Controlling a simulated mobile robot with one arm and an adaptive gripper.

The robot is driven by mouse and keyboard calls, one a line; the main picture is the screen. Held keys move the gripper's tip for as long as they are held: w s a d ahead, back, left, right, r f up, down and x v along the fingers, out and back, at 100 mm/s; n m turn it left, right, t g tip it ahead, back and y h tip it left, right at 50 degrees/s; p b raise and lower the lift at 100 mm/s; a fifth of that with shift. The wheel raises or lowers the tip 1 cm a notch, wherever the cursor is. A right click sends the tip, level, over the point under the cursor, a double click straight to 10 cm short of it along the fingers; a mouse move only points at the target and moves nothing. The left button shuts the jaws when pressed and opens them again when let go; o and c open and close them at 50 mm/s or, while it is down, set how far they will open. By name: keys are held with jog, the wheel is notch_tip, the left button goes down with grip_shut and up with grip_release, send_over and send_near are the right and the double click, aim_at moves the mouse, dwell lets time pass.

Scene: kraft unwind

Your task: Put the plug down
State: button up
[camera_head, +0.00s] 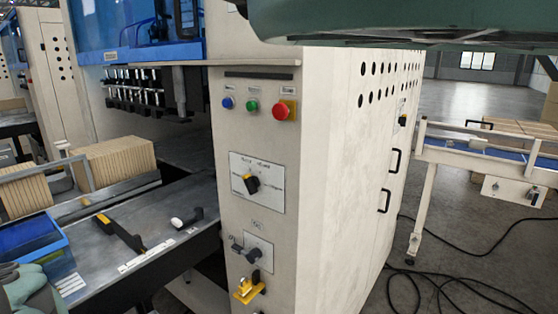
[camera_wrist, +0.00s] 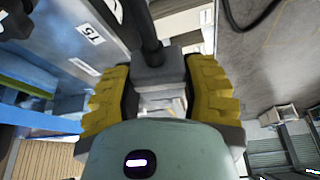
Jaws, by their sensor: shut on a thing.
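In the wrist view, my gripper (camera_wrist: 162,92) has its two yellow ridged pads on either side of a grey block-shaped plug (camera_wrist: 160,72). It is shut on the plug. A black cable or stem (camera_wrist: 148,28) runs from the plug toward the top of the picture. The lower part of the plug is partly hidden by my green-grey wrist housing. In the head view I cannot make out the plug or my fingertips; only green-grey parts of my arm show at the lower left and top.
A cream machine cabinet (camera_head: 340,190) with switches stands in the middle. Black cables (camera_head: 440,280) lie on the floor before a conveyor (camera_head: 465,152).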

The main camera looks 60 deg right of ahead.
jog(key=s+d+r+m+t+h+p, duration=0.1)
jog(key=s+d+r+m+t+h, duration=0.15)
jog(key=d+r+m, duration=0.4)
jog(key=s+d+r+m+t+h+p, duration=0.1)
jog(key=s+d+r+m+h, duration=0.15)
jog(key=d+m, duration=0.55)
jog(key=s+r+p, duration=0.2)
jog(key=r+p, duration=1.1)
jog(key=r, duration=0.2)
jog(key=s+a+r+m+p, duration=0.1)
jog(key=s+r+p, duration=0.1)
jog(key=r+p, duration=1.2)
jog(key=shift+r+y, duration=0.3)
jog(key=shift+r, duration=0.1)
